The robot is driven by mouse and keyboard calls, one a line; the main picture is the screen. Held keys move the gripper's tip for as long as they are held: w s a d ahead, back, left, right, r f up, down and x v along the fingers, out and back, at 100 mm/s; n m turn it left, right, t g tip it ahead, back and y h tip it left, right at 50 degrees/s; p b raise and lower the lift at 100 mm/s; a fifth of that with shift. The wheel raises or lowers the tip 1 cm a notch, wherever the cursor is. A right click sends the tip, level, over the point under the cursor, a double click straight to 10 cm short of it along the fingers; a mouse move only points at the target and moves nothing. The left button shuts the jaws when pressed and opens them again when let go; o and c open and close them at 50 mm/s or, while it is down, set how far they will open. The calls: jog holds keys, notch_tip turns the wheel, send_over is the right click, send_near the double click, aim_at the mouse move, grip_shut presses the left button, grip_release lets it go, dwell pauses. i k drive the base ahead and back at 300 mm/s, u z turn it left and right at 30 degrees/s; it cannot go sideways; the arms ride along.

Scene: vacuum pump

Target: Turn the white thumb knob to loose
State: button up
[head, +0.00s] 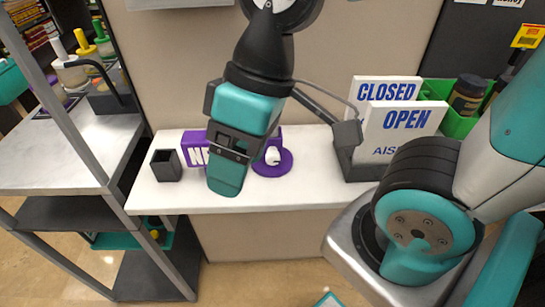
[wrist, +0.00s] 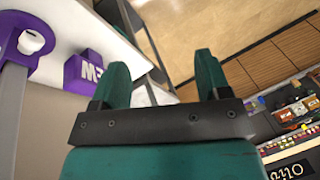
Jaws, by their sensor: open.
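The white thumb knob (head: 273,156) sits on a round purple base (head: 286,166) on the white counter. In the wrist view the knob (wrist: 31,42) shows at the upper left, inside the purple part (wrist: 20,55). A purple block (head: 194,148) with white letters is left of it, partly hidden behind my gripper. My gripper (head: 226,183) hangs over the counter's front, left of the knob and apart from it. In the wrist view the two teal fingers (wrist: 162,78) stand apart with nothing between them. The knob lies outside the fingers, to their left.
A small dark cup (head: 166,165) stands on the counter (head: 320,190) at the left. A holder with CLOSED and OPEN signs (head: 401,130) stands at the right, near a green bin (head: 455,120). A metal-framed shelf unit (head: 70,150) is at the far left.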

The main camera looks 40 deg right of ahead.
aim_at(272, 156)
jog(key=k, duration=0.5)
jog(key=z, duration=3.65)
jog(key=k, duration=2.05)
jog(key=u, duration=0.95)
jog(key=i, duration=0.3)
jog(key=u, duration=0.35)
